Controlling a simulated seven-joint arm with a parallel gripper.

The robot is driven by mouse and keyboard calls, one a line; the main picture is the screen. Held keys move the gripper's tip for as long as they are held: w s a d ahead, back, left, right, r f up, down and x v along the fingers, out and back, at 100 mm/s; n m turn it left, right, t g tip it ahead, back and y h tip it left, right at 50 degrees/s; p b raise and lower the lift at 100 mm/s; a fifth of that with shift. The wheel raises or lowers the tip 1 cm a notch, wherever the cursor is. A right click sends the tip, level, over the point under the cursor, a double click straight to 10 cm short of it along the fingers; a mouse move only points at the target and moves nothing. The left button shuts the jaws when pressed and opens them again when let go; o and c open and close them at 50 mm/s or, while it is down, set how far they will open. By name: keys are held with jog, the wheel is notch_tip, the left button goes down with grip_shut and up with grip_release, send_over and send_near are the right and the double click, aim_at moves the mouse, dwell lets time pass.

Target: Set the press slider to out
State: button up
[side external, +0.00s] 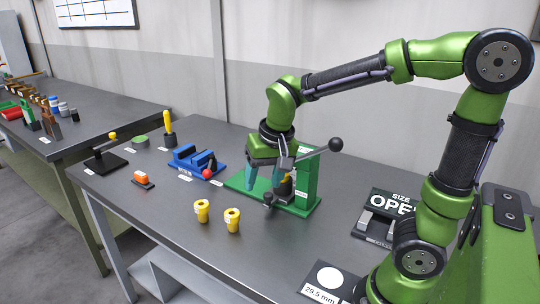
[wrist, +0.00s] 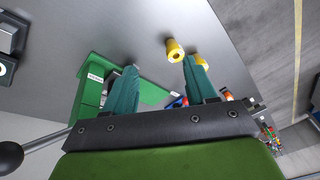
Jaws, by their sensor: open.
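The green press (side external: 307,180) stands on the grey table with an upright post and a flat base; it also shows in the wrist view (wrist: 90,95). Its lever ends in a black ball (side external: 336,144) raised to the right. A small dark knob (side external: 268,198) sits at the front of the base; I cannot tell whether it belongs to the slider. Something yellow and black (side external: 286,188) is partly hidden at the post behind a finger. My gripper (side external: 265,184) is open, teal fingers pointing down over the base, empty as far as I see. The wrist view shows the fingers (wrist: 160,75) apart.
Two yellow bushings (side external: 202,211) (side external: 232,220) stand in front of the press. A blue vise (side external: 195,160) with a red ball is to the left.

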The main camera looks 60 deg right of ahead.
aim_at(268, 194)
jog(key=w+d+m+g+h, duration=0.2)
jog(key=w+d+m+h, duration=0.2)
jog(key=w+d+m, duration=0.25)
jog(key=shift+m, duration=0.45)
jog(key=x, duration=1.1)
jog(key=d+x, duration=0.1)
jog(key=x, duration=0.4)
jog(key=shift+w+d+f, duration=0.1)
jog(key=shift+f, duration=0.05)
grip_shut()
